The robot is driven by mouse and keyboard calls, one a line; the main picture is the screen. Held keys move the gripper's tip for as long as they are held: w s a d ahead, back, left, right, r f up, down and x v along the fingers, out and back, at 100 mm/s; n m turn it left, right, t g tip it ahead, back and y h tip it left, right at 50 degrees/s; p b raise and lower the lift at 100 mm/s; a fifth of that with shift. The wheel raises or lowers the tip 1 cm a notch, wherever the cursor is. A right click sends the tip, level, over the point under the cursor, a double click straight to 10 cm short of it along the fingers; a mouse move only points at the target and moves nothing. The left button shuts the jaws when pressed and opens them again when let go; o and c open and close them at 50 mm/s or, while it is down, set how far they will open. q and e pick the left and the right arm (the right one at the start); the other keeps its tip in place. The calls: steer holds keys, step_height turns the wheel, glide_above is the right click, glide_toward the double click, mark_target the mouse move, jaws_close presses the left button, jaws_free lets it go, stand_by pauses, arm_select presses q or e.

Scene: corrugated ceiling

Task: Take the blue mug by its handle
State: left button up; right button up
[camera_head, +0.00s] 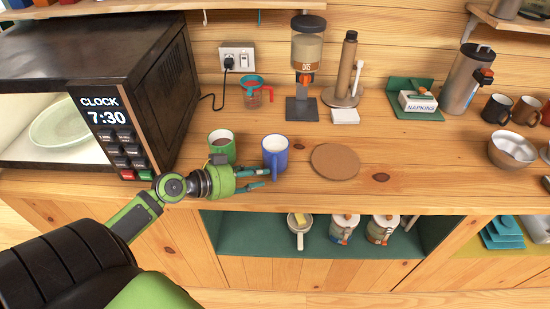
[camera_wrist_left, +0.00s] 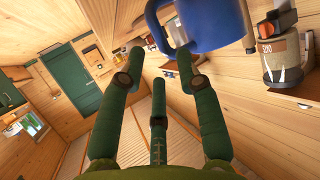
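The blue mug (camera_head: 276,154) stands upright on the wooden counter (camera_head: 330,196), close to its front edge. In the left wrist view the blue mug (camera_wrist_left: 212,22) fills the top, with its handle (camera_wrist_left: 155,28) on the left side of its body. My left gripper (camera_head: 258,179) is just in front of and below the mug, fingers spread and pointing right. In the left wrist view its fingers (camera_wrist_left: 160,72) are apart with nothing between them, and the handle appears just beyond the tips. I cannot tell whether a finger touches the mug. My right gripper is not in view.
A green mug (camera_head: 222,146) stands just left of the blue mug, behind my left wrist. A round cork mat (camera_head: 335,161) lies to the right. The microwave (camera_head: 150,85) stands at left, and a dispenser (camera_head: 306,60) behind. An open shelf (camera_head: 260,245) below holds jars.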

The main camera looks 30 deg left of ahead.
mark_target(273, 173)
arm_select(q)
steer(key=shift+p+x, duration=0.45)
steer(key=shift+x, duration=0.35)
steer(key=p+x, duration=0.2)
steer(key=x, duration=0.2)
steer(key=shift+w+f, duration=0.1)
steer(key=shift+w+d+f, duration=0.2)
steer(key=shift+w, duration=0.05)
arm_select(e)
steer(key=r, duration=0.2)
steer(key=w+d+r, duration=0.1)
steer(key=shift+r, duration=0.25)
arm_select(q)
steer(key=shift+s, duration=0.1)
steer(key=shift+c, duration=0.4)
jaws_close()
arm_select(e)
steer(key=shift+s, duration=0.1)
